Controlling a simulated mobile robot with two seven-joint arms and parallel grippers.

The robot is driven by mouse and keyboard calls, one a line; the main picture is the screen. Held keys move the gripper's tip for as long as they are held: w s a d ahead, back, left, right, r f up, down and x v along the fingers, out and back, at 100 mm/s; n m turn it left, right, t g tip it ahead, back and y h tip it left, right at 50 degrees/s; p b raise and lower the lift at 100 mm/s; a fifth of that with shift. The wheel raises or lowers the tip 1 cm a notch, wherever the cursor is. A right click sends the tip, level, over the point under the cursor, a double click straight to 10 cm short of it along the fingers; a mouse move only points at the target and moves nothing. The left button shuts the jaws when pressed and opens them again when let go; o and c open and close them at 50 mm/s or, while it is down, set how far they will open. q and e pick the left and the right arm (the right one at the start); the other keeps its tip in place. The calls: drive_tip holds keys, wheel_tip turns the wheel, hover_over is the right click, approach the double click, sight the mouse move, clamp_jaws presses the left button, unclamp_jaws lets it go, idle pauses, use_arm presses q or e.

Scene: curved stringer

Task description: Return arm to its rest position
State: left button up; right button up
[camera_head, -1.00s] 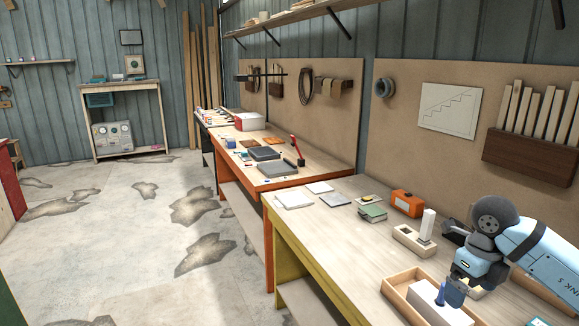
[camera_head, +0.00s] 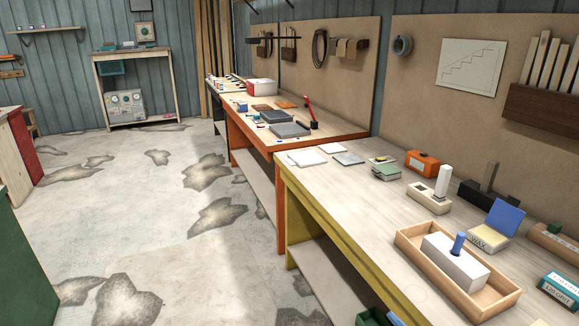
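Neither of my grippers nor any part of my arms shows in the view now. A shallow wooden tray (camera_head: 411,252) stands on the near workbench (camera_head: 365,222). In it lies a white block (camera_head: 455,262) with a blue peg (camera_head: 458,244) standing up from its top. Nothing covers the tray or the block.
Beside the tray stand an open wax box (camera_head: 489,242) with a blue lid, a grit box (camera_head: 562,287) and a wooden block with an upright white piece (camera_head: 432,195). An orange box (camera_head: 422,164) is farther back. The floor (camera_head: 165,235) at left is clear.

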drive_tip(key=s+d+f+m+g+h+b, duration=0.1)
drive_tip(key=s+f+m+g+h, duration=0.25)
drive_tip(key=s+f+m, duration=0.5)
drive_tip(key=s+d+f+m+g+h+b, duration=0.1)
drive_tip(key=s+f+m+g+h, duration=0.3)
drive_tip(key=f, duration=0.8)
wheel_tip(320, 180, up, 15)
drive_tip(key=s+d+t+h+p, duration=0.1)
drive_tip(key=s+p, duration=0.1)
drive_tip(key=p, duration=1.7)
drive_tip(key=shift+d+f, duration=0.15)
drive_tip(key=shift+d, duration=0.1)
drive_tip(key=shift+n, duration=0.25)
